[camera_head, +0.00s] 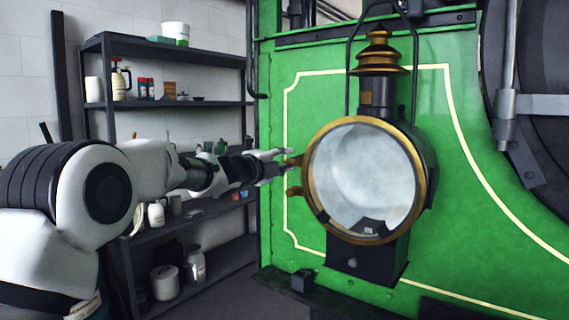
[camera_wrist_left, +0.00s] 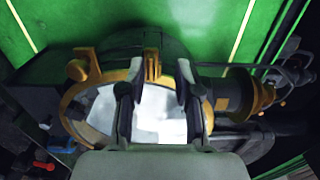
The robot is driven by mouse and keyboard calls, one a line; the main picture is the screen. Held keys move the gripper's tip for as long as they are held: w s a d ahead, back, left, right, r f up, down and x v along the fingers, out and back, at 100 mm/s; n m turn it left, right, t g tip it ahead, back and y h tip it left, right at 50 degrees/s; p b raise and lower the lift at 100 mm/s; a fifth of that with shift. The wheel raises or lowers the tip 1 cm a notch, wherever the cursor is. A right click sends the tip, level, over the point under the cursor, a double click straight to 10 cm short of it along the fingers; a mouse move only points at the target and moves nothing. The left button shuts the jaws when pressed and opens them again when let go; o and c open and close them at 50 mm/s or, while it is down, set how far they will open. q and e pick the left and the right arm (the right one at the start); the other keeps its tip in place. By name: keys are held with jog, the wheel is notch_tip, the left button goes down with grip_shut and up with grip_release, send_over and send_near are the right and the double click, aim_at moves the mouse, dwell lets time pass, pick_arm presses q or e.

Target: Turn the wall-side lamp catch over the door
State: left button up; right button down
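The lamp (camera_head: 405,150) hangs on the green panel, with a brass-rimmed round glass door (camera_head: 360,180) and a brass-topped chimney. Two brass fittings stick out from the rim's left side: an upper one (camera_head: 293,161) and a lower one (camera_head: 294,190). I cannot tell for sure which is the catch. My left gripper (camera_head: 284,154) reaches in from the left, its tips at the upper fitting. In the left wrist view the fingers (camera_wrist_left: 160,70) stand apart, with the upper fitting (camera_wrist_left: 152,65) between them; contact is unclear. The lower fitting (camera_wrist_left: 84,68) is outside the fingers. My right gripper is not in view.
A dark shelf rack (camera_head: 170,105) with jars, bottles and boxes stands behind my left arm, against the white wall. A large dark round part (camera_head: 535,50) with rods is to the right of the lamp. A dark ledge (camera_head: 330,295) runs below it.

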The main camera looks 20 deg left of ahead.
pick_arm(q)
jog(key=shift+f, duration=0.25)
jog(key=v, duration=1.2)
jog(key=shift+r, duration=0.25)
